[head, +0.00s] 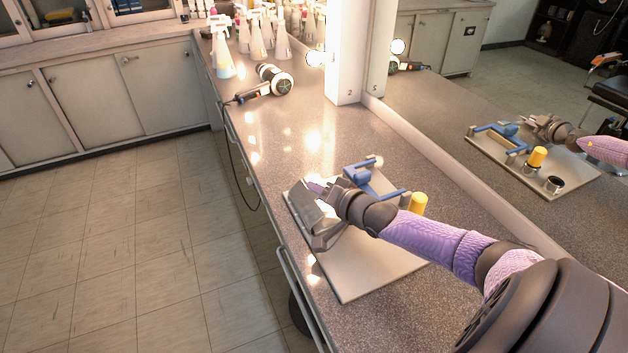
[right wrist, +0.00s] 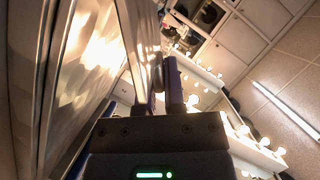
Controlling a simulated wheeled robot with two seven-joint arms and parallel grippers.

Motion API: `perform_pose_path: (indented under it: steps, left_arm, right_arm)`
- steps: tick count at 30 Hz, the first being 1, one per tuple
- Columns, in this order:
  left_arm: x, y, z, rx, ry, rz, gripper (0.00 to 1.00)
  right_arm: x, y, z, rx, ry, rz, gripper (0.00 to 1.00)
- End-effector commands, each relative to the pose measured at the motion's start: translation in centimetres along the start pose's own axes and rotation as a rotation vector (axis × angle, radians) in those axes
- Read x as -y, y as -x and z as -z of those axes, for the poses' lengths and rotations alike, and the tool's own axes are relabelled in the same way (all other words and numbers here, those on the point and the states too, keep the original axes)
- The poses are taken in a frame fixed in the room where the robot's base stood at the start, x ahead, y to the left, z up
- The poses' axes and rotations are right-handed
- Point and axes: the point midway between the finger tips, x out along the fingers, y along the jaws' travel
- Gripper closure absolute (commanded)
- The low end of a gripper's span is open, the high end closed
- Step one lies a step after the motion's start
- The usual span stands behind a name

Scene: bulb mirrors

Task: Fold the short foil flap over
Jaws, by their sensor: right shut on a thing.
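A shiny grey foil sheet (head: 322,222) stands partly raised at the near-left part of a pale board (head: 365,277). My right gripper (head: 317,187) is at the upper edge of the foil, its fingers close together on the short foil flap (head: 301,194). In the right wrist view the foil (right wrist: 92,60) fills the left side, beside the fingers of my right gripper (right wrist: 160,88). The exact grip on the flap's edge is hard to see. My left gripper is not in view.
A blue fixture (head: 362,180) and a yellow cylinder (head: 418,203) stand at the board's back edge, close to my right arm. A mirror (head: 500,130) runs along the right.

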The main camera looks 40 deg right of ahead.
Motion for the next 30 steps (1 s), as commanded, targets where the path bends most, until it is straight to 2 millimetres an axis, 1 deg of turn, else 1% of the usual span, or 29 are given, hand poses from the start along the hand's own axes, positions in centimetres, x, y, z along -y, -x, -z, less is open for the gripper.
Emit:
perform_pose_path:
  steps: [1,3,9,13,21,22,23,24,26,27,30]
  left_arm:
    - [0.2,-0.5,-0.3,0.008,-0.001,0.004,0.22]
    - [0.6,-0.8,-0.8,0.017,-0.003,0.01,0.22]
    - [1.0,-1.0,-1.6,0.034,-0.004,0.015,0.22]
    - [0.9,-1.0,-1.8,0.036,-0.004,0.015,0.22]
    - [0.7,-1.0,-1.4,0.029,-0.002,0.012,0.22]
    - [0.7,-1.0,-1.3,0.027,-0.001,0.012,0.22]
    - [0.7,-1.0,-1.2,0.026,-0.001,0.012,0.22]
    - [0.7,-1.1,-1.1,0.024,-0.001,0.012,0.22]
    - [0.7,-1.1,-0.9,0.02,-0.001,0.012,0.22]
    - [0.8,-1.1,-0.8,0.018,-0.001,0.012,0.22]
    - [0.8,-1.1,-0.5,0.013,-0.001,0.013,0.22]
  right_arm:
    - [-0.4,-0.1,-0.2,0.002,-0.014,0.003,1.0]
    - [-0.5,0.0,-0.1,0.001,-0.034,0.012,1.0]
    - [-0.6,0.0,-0.1,0.002,-0.068,0.026,1.0]
    - [-0.6,0.0,0.0,0.002,-0.074,0.029,1.0]
    - [-0.5,0.0,0.0,0.001,-0.074,0.029,1.0]
    - [-0.5,0.0,0.0,0.001,-0.074,0.029,0.84]
    - [-0.5,0.0,0.0,0.001,-0.074,0.029,0.78]
    - [-0.5,0.0,0.0,0.001,-0.074,0.029,0.69]
    - [-0.5,0.0,0.0,0.001,-0.074,0.029,0.57]
    - [-0.5,0.0,0.0,0.001,-0.074,0.029,0.53]
    - [-0.5,0.0,0.0,0.001,-0.074,0.03,0.53]
